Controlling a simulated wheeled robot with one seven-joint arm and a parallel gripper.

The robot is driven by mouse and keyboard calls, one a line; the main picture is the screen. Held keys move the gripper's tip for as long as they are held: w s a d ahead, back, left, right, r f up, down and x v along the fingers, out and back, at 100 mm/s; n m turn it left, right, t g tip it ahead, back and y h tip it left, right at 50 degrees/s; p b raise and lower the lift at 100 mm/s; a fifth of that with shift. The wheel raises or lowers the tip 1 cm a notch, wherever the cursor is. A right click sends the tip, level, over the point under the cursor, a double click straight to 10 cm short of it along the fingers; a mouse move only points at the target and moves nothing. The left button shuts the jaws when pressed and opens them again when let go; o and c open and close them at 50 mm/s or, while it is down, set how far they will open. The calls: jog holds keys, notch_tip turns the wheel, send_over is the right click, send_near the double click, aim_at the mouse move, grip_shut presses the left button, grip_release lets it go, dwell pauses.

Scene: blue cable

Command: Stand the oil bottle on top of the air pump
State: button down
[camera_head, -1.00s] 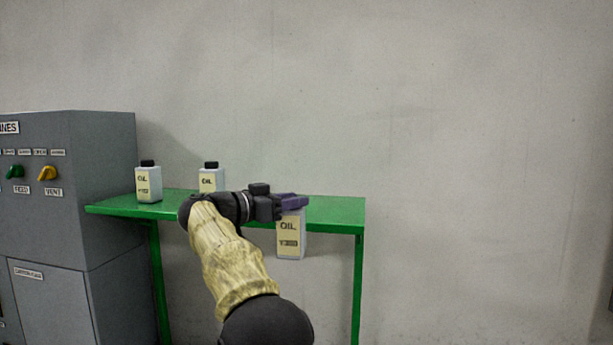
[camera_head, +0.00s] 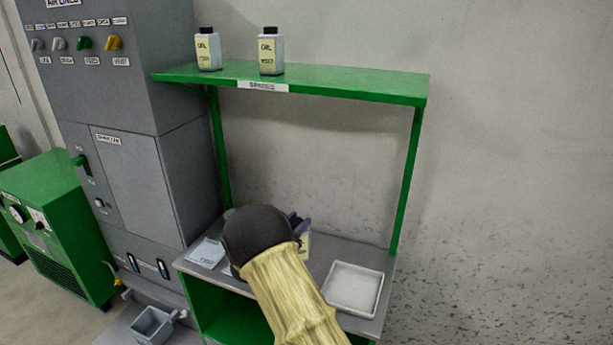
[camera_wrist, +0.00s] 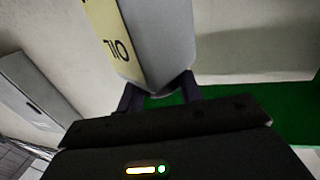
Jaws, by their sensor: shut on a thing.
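The oil bottle (camera_wrist: 165,40) is white-grey with a yellow OIL label and fills the top middle of the wrist view. My gripper (camera_wrist: 160,92) is shut on it, with dark fingers on both sides of its near end. In the head view my gripper (camera_head: 299,224) is mostly hidden behind my arm, and only a sliver of the held bottle (camera_head: 305,244) shows, over the lower bench. No label reading air pump can be made out. A green machine (camera_head: 60,222) with a round gauge stands on the floor at the left; I cannot tell if it is the pump.
Two other oil bottles (camera_head: 208,50) stand on the green upper shelf (camera_head: 340,82). A grey cabinet (camera_head: 150,185) with valves stands left of the bench. A white tray (camera_head: 353,288) lies on the bench's right. A grey bin (camera_head: 152,325) is low at the left.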

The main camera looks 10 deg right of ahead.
jog(key=s+d+f+n+t+y, duration=0.1)
jog(key=s+f+n+y, duration=0.3)
jog(key=s+f, duration=0.6)
jog(key=s+f+n+t+y+b, duration=0.1)
jog(key=s+f+n+t+y, duration=0.3)
jog(key=s+f+y, duration=0.5)
notch_tip(320, 180, down, 9)
jog(key=shift+s+d+f+n+b, duration=0.1)
jog(key=shift+s+d+n+b, duration=0.25)
jog(key=shift+s+n, duration=0.3)
